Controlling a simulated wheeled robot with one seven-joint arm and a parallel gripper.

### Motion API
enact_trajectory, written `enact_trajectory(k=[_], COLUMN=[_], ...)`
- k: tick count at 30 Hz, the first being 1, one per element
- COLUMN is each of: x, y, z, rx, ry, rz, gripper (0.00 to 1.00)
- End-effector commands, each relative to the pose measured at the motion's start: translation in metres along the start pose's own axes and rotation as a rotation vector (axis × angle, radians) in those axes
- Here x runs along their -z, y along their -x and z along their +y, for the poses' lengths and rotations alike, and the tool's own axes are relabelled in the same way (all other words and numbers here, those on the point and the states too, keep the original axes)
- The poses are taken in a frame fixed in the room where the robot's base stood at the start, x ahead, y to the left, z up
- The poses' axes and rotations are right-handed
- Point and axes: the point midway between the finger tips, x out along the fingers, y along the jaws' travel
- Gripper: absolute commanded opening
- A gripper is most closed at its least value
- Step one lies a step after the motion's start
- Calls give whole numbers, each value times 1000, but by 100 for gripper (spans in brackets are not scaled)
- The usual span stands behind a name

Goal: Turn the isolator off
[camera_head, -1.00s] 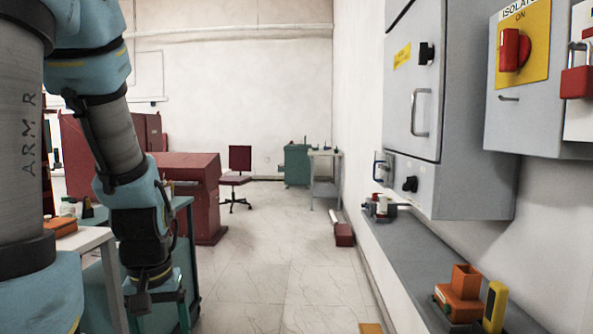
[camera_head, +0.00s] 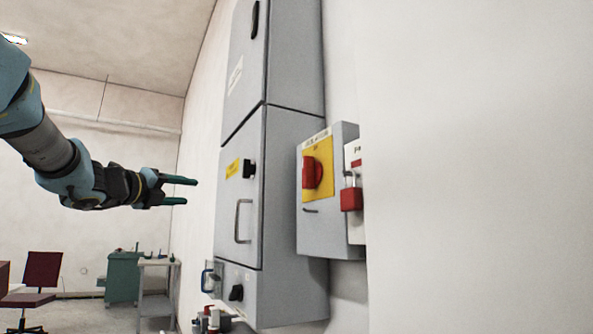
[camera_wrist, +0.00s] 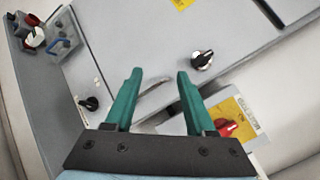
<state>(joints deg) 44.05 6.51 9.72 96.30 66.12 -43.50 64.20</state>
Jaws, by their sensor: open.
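The isolator is a grey box (camera_head: 328,232) on the right wall with a yellow plate (camera_head: 323,157) and a red rotary knob (camera_head: 312,173). The knob also shows in the wrist view (camera_wrist: 227,127), right of my fingers and partly beside the right finger. My gripper (camera_head: 192,191) is raised at the left in the head view, open and empty. It points right toward the grey cabinet, apart from the isolator. In the wrist view the two green fingers (camera_wrist: 158,78) stand apart with nothing between them but the cabinet behind.
A tall grey cabinet (camera_head: 285,190) with a handle (camera_head: 242,221) and black knobs (camera_head: 249,168) stands left of the isolator. A red padlock (camera_head: 351,198) hangs on a panel at the isolator's right. Small items (camera_head: 212,321) sit below the cabinet. The air between gripper and cabinet is clear.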

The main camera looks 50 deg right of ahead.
Motion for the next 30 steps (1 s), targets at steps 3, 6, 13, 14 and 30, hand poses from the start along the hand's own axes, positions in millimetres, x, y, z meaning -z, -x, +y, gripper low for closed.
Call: enact_trajectory(k=[3, 6, 13, 14, 30], x=[53, 88, 122, 124, 167], y=[-23, -22, -18, -20, -90], z=[-92, -141, -177, -178, -207], rx=[257, 424, 571, 572, 568], ry=[-382, -626, -831, -832, -826], rz=[192, 298, 385, 386, 382], gripper=[55, 55, 55, 55, 55])
